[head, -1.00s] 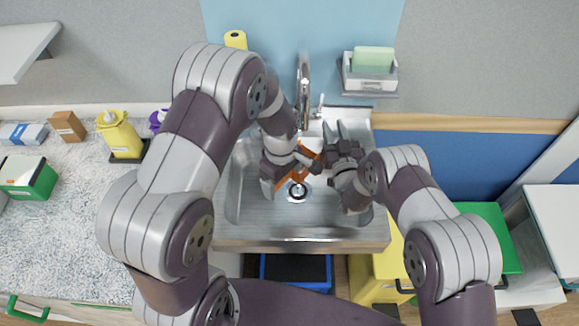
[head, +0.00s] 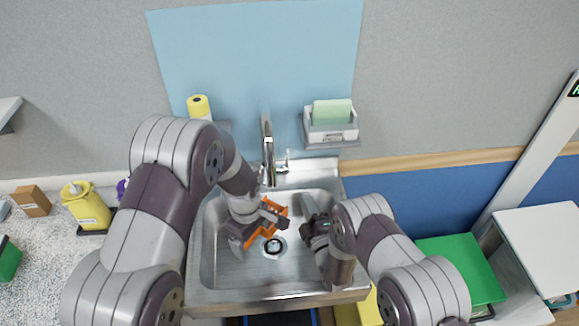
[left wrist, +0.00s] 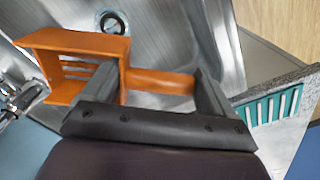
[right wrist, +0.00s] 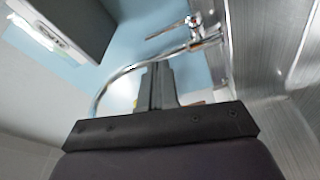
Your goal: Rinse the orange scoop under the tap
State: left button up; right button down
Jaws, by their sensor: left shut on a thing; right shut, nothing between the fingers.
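The orange scoop (head: 282,210) is inside the sink, behind the drain and in front of the tap (head: 267,140). My left gripper (head: 274,215) is shut on its handle. In the left wrist view the handle of the scoop (left wrist: 75,52) runs between the fingers (left wrist: 155,85), with its slotted, box-like head to the left. The tap is at the left edge there (left wrist: 14,98). My right gripper (head: 311,222) is shut and empty over the sink's right side, apart from the scoop. In the right wrist view its fingers (right wrist: 158,85) overlap the tap's curved spout (right wrist: 125,75). I see no water running.
The metal sink (head: 215,285) has a drain (head: 273,246) in its floor. A lever (head: 283,163) stands right of the spout. A green lid (head: 462,268) lies right.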

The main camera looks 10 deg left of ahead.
jog(key=n, duration=0.3)
send_near(288, 154)
jog(key=x, duration=0.7)
jog(key=shift+f, duration=0.25)
